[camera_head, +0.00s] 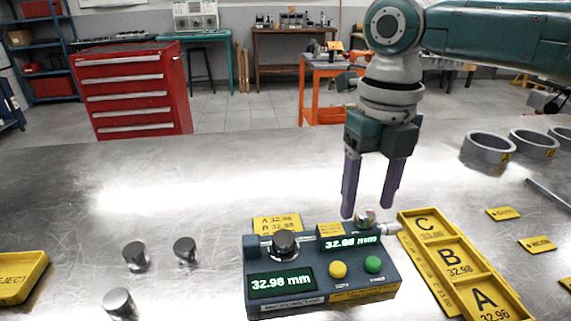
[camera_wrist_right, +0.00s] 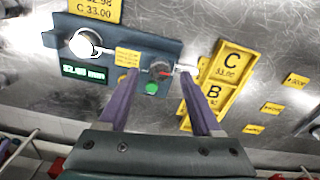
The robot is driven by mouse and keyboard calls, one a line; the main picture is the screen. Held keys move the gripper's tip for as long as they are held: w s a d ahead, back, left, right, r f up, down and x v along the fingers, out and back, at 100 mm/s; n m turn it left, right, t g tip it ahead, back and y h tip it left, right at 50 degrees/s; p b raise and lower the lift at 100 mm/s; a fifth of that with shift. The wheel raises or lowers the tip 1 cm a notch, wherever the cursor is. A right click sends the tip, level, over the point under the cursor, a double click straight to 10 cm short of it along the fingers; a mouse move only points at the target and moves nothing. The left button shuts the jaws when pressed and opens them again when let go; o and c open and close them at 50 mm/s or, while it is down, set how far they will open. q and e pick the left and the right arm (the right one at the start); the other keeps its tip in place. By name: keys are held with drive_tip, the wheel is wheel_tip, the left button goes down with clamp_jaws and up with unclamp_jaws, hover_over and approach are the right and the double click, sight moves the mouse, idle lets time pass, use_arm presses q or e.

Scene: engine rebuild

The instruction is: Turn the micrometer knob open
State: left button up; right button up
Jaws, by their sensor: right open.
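The blue-grey micrometer unit (camera_head: 320,296) sits on the metal bench, with both displays lit; the front one reads 32.98 mm. In the right wrist view a red mark shows between the fingers (camera_wrist_right: 161,75).
A yellow tray (camera_head: 452,260) marked A, B and C lies right of the unit. Dark cylinders (camera_head: 135,256) stand on the left, near a yellow reject tray (camera_head: 22,277). Grey rings (camera_head: 488,148) stand at back right.

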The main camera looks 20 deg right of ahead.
drive_tip(key=shift+f, duration=0.8)
clamp_jaws()
